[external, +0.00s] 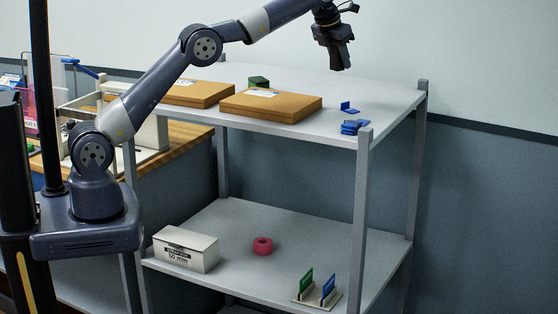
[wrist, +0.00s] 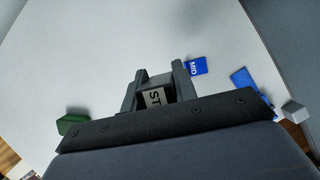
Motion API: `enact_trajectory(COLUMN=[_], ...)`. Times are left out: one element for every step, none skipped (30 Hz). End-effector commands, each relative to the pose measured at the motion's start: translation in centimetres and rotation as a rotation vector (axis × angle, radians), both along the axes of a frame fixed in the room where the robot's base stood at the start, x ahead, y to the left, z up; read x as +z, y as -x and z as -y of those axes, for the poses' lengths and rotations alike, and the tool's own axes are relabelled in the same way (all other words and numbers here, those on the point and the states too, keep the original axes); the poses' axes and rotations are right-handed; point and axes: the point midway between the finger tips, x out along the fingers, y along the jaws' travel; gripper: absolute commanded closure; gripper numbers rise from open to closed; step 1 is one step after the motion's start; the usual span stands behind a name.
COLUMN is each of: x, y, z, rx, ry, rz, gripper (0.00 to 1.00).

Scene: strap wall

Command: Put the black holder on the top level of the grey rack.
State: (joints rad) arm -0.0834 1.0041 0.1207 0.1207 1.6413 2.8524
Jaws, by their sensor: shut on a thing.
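My gripper (external: 335,40) hangs above the right part of the grey rack's top level (external: 345,95), pointing down. Its fingers also show in the wrist view (wrist: 161,80). It is shut on a dark piece with a pale label reading "ST" (wrist: 154,97), which I take to be the black holder; the fingers hide much of it. In the external view it is a small dark shape (external: 341,56) below the wrist, apart from the shelf. The rack's pale top surface fills much of the wrist view (wrist: 90,50).
Two brown boxes (external: 270,105) (external: 198,94) and a green block (external: 258,82) occupy the top level's left and back. A blue "MID" piece (wrist: 196,67) and blue parts (external: 354,127) lie at the right. A corner post (external: 364,150) rises there. The lower level holds a white box (external: 185,248).

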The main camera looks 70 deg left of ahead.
Motion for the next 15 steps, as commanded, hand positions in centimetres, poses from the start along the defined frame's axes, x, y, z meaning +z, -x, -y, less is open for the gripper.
enact_trajectory(x=[0.1, 0.0, -0.2, -0.4, -0.7, -1.1, -1.3, -1.7, -2.2, -2.5, -2.9, -3.5, -4.0, -4.3, -4.7], y=[-0.1, -0.2, -0.2, -0.3, -0.2, -0.2, -0.2, -0.2, -0.2, -0.1, -0.1, -0.2, -0.2, -0.2, -0.2], z=[-0.2, -0.3, -0.4, -0.4, -0.4, -0.4, -0.4, -0.4, -0.4, -0.4, -0.4, -0.4, -0.4, -0.4, -0.4], rx=[-0.006, -0.009, -0.013, -0.014, -0.014, -0.014, -0.014, -0.014, -0.014, -0.014, -0.013, -0.013, -0.013, -0.013, -0.013], ry=[0.000, 0.000, -0.001, -0.001, 0.000, -0.001, 0.000, 0.000, 0.000, 0.000, 0.000, 0.000, 0.000, 0.000, 0.000], rz=[-0.001, -0.001, 0.000, 0.000, -0.002, -0.001, -0.002, -0.002, -0.003, -0.002, -0.002, -0.002, -0.002, -0.002, -0.001], gripper=[1.00, 1.00, 1.00, 1.00, 1.00, 1.00, 1.00, 1.00, 1.00, 1.00, 1.00, 1.00, 1.00, 1.00, 1.00])
